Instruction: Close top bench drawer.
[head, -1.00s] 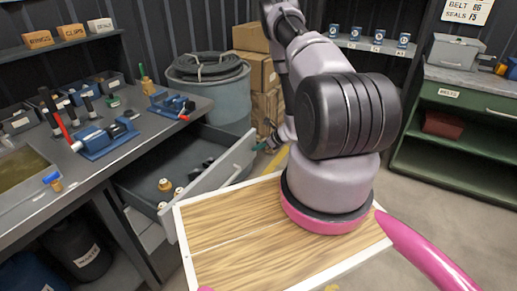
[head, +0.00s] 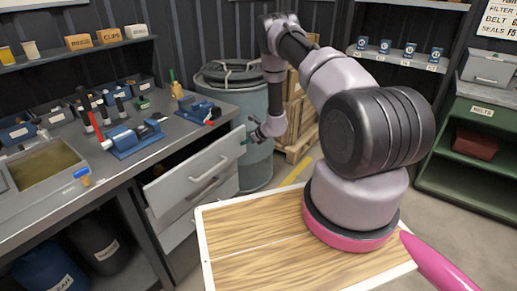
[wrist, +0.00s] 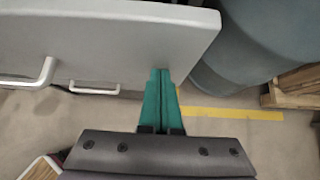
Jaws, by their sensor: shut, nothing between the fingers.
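The top bench drawer (head: 175,188) has a light grey front with a bar handle, under the right end of the workbench.
A lower drawer (head: 180,236) sits beneath. A blue-grey barrel (head: 257,165) with coiled hose stands close beyond my gripper; a pallet (head: 298,146) with boxes is behind. The workbench (head: 70,190) holds a vise, tools and bins. Open floor lies to the right.

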